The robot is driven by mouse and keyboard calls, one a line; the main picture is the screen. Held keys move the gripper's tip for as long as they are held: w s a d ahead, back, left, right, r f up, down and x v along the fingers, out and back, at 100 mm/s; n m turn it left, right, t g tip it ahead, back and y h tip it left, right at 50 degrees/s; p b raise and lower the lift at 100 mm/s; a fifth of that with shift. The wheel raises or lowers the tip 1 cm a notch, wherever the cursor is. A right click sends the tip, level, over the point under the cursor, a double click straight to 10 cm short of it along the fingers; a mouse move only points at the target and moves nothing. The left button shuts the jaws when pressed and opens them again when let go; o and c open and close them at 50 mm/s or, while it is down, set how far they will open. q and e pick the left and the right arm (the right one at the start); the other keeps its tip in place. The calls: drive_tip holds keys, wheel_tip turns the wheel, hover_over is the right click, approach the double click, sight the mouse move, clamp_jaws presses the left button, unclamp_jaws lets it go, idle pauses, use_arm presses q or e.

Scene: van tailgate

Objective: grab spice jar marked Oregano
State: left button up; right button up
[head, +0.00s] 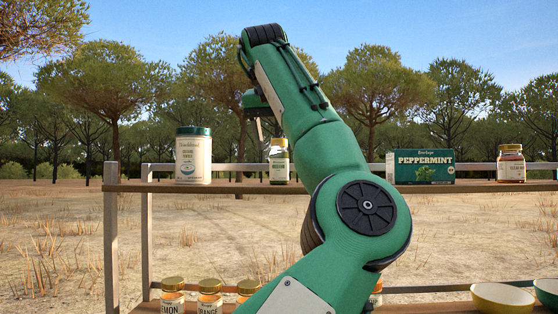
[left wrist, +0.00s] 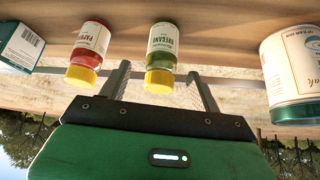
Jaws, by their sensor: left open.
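The Oregano jar (left wrist: 163,52) has a green body, a pale label reading OREGANO and a yellow lid. It also stands on the upper shelf in the head view, as the gold-lidded jar (head: 279,163) just left of my arm. My left gripper (head: 264,128) is above the shelf, pointing down, close to this jar's lid. In the left wrist view its two fingers (left wrist: 161,84) are apart, with the jar's lid showing between them and nothing gripped. Whether the fingers touch the jar cannot be told. My right gripper is in neither view.
A red Paprika jar (left wrist: 88,50) stands close beside the Oregano jar. A large cream canister (head: 193,157) stands left on the upper shelf (head: 235,188); a Peppermint box (head: 420,167) and another jar (head: 511,165) stand right. Several jars and bowls (head: 502,298) are on the lower shelf.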

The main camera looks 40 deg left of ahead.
sight(277, 146)
use_arm(q)
drive_tip(key=shift+w+f, duration=0.1)
drive_tip(key=shift+f, duration=0.2)
drive_tip(key=p+x, duration=0.2)
drive_tip(key=x, duration=0.1)
drive_tip(key=shift+w+a+f, duration=0.1)
drive_tip(key=shift+w+a, duration=0.1)
drive_tip(key=shift+w+a+f, duration=0.1)
drive_tip(key=shift+w+f, duration=0.05)
drive_tip(key=shift+f, duration=0.35)
drive_tip(key=shift+c, duration=0.2)
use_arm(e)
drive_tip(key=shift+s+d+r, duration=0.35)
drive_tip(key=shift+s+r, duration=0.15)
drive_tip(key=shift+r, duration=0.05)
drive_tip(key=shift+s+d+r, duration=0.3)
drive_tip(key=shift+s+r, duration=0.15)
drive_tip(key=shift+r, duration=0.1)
use_arm(q)
drive_tip(key=c, duration=1.1)
